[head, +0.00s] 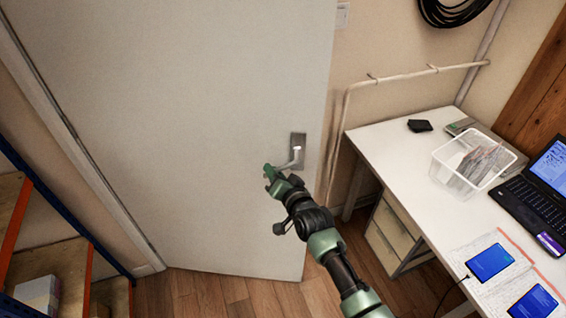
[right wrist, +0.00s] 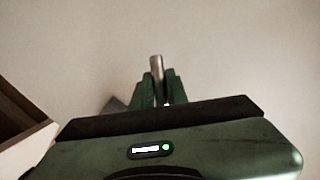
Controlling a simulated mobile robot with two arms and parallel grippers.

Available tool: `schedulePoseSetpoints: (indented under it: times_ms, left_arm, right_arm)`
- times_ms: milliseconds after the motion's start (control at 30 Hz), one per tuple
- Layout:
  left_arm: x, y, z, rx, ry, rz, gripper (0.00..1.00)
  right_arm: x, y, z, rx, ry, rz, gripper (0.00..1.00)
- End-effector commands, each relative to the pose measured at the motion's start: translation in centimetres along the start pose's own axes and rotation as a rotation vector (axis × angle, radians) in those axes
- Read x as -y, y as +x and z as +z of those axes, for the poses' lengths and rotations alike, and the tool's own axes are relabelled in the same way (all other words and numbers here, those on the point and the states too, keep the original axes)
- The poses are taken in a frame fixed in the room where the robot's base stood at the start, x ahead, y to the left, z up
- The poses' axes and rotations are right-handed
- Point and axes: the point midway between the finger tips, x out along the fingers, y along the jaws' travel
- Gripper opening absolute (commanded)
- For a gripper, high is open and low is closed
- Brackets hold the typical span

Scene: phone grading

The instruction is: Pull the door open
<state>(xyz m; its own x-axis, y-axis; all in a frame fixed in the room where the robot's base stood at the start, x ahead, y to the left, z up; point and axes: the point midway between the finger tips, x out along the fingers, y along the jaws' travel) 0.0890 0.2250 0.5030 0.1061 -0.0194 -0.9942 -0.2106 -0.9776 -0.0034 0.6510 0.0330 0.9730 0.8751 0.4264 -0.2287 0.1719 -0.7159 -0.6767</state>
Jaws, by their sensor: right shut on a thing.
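The door (head: 190,110) is a large pale grey panel filling the left and middle of the head view. It seems to stand at an angle to its frame, with its lower edge above the wooden floor. Its metal lever handle (head: 298,148) is near the right edge. My right gripper (head: 270,173) is at the lever's left end. In the right wrist view, the green fingers (right wrist: 161,90) are shut on the handle's metal bar (right wrist: 156,68). The gripper hides the end of the lever. My left gripper is not in view.
A white desk (head: 385,150) stands on the right with a clear plastic bin (head: 465,165), a laptop (head: 545,185) and phones (head: 489,262). A drawer unit (head: 392,232) is under it. Shelving (head: 60,275) stands at the lower left. Wooden floor (head: 215,295) shows below the door.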

Motion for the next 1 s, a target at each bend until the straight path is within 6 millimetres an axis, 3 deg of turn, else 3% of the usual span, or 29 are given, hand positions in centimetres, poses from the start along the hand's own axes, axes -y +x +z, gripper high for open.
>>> schedulePoseSetpoints:
  times_ms: [333,367,400,433,767,1000]
  left_arm:
    - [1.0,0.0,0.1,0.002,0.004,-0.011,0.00]
    - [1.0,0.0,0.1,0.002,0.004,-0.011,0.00]
    - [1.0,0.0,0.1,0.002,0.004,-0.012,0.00]
    - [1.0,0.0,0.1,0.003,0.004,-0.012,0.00]
    - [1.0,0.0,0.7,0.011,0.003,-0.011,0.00]
    - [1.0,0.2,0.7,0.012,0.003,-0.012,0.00]
  right_arm:
    - [0.1,-0.1,-0.1,-0.003,-0.001,-0.002,0.00]
    - [0.1,-0.1,0.0,-0.003,-0.001,-0.002,0.20]
    - [0.1,-0.1,0.0,-0.003,-0.001,-0.002,0.31]
    - [0.1,-0.1,0.0,-0.003,-0.001,-0.002,0.36]
    - [0.2,-0.1,-0.1,-0.004,-0.002,-0.004,0.36]
    - [0.1,-2.6,0.1,-0.003,-0.002,-0.003,0.36]
